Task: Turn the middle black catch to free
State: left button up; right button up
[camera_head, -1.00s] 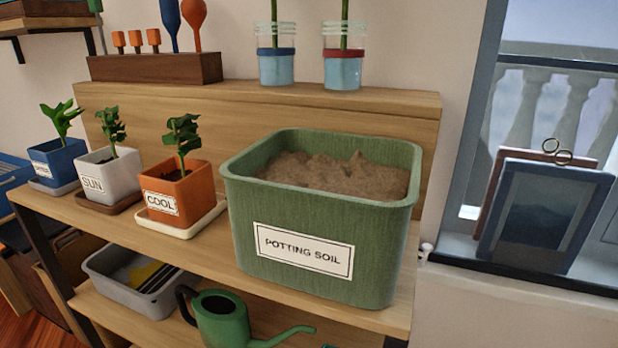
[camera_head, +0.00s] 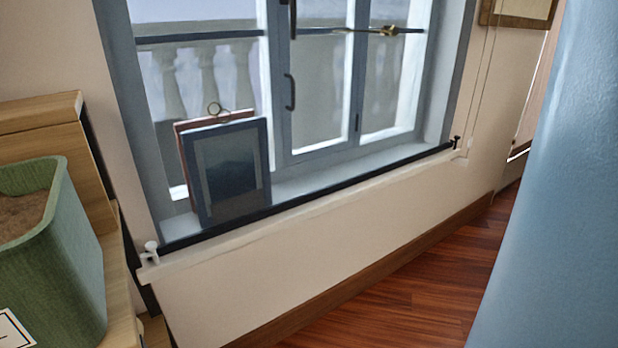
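A window with grey-blue frames (camera_head: 283,128) stands ahead. A black vertical handle (camera_head: 290,92) is on its middle upright. Another dark vertical piece (camera_head: 292,18) is above it, cut by the top edge. A small black fitting (camera_head: 456,142) stands at the right end of the sill, and a white knob-like one (camera_head: 150,249) at the left end. I cannot tell which black part is the middle catch, or how it is turned. Neither of my grippers is in view.
Framed pictures (camera_head: 231,170) lean on the sill at the left. A brass-coloured fitting (camera_head: 385,31) is at the upper right of the window. A green soil tub (camera_head: 72,265) stands at the left. A large blue curved surface (camera_head: 560,190) blocks the right. Wooden floor (camera_head: 420,285) is clear between.

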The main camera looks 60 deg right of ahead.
aim_at(457, 137)
jog(key=z, duration=2)
jog(key=i+l+u, duration=0.1)
jog(key=u, duration=0.35)
jog(key=l+u, duration=0.3)
jog(key=u, duration=0.15)
jog(key=i+l+u, duration=0.15)
jog(key=l+u, duration=0.2)
jog(key=l, duration=0.75)
jog(key=l+u, duration=0.35)
jog(key=l, duration=0.7)
